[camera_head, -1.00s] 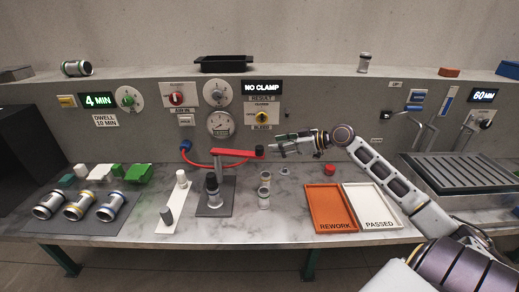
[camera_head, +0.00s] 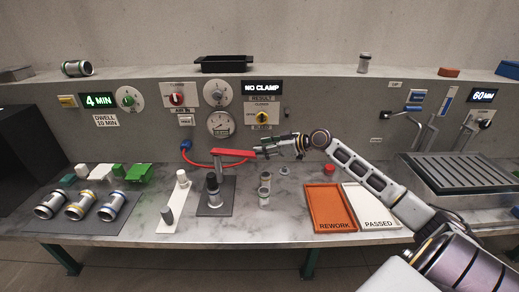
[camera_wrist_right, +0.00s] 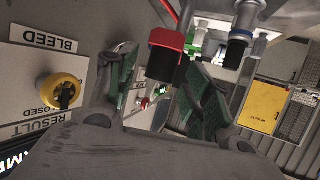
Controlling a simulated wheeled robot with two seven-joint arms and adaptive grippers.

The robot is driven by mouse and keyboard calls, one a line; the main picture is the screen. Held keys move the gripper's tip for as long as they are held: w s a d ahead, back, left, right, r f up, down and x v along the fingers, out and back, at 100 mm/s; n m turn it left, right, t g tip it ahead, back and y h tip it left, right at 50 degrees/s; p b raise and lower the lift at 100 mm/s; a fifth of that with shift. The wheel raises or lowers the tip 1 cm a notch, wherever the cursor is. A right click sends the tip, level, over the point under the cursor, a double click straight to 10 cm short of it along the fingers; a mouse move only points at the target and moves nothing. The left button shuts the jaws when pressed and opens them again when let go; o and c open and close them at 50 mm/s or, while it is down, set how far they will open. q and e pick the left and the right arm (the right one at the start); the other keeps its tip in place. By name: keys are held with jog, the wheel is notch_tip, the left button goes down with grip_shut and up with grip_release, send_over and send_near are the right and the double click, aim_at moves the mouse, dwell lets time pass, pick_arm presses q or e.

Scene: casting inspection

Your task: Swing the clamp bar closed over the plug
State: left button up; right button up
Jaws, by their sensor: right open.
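The red clamp bar (camera_head: 232,153) sits on top of a grey post and sticks out to the right, above the bench. My right gripper (camera_head: 262,150) is open at the bar's free right end. In the right wrist view, the gripper (camera_wrist_right: 162,92) has its green-padded fingers on either side of the bar's red end with a black knob (camera_wrist_right: 166,62). Contact cannot be told. My left gripper is not in view.
A display reads NO CLAMP (camera_head: 262,87) on the wall panel. A yellow knob (camera_head: 262,117) is close behind my right gripper. A red hose (camera_head: 205,165) runs behind the post. Small cylinders (camera_head: 264,190) stand right of the base plate, near the orange REWORK tray (camera_head: 333,227).

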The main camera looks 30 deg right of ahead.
jog(key=shift+w+a+f, duration=0.1)
jog(key=shift+w+a, duration=0.2)
jog(key=shift+w, duration=0.15)
jog(key=shift+w+a+f, duration=0.15)
jog(key=shift+w+f, duration=0.05)
jog(key=shift+w, duration=0.1)
jog(key=shift+w+a+f, duration=0.1)
jog(key=shift+w+a, duration=0.05)
jog(key=shift+w, duration=0.05)
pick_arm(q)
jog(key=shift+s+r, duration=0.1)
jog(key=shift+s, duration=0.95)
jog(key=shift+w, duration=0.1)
pick_arm(e)
jog(key=c, duration=0.7)
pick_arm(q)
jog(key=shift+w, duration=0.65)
pick_arm(e)
grip_shut()
